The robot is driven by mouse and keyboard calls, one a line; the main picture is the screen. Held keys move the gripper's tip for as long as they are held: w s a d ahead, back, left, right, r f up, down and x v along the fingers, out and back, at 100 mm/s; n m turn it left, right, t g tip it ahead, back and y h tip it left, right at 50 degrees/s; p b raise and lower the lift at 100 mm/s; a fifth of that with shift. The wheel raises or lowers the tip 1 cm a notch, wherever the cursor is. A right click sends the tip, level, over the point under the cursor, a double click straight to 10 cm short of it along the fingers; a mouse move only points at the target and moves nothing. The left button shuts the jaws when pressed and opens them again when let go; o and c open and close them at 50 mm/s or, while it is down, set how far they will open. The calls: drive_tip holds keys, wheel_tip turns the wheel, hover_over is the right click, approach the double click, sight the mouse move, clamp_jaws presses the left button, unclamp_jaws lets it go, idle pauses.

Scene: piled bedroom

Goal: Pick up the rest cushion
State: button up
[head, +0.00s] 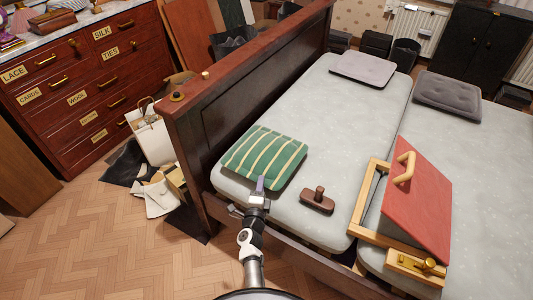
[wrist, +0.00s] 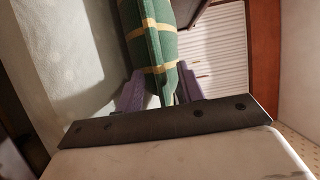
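A green cushion with pale yellow stripes (head: 265,152) is at the near left end of the left mattress, close to the dark wooden bed board. I take it as the rest cushion. My gripper (head: 261,184) is at its near edge. In the wrist view the cushion (wrist: 158,45) sits between the two purple fingers of my gripper (wrist: 161,88), which touch it on both sides. The gripper looks shut on that edge. A gap shows between the cushion and the mattress in the wrist view.
A brown wooden block with a knob (head: 318,200) lies right of the cushion. A red board with a wooden handle (head: 417,205) and a wooden frame (head: 366,203) are further right. Grey cushions (head: 363,69) (head: 447,95) lie at the far end. The bed board (head: 255,85) rises left.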

clamp_jaws()
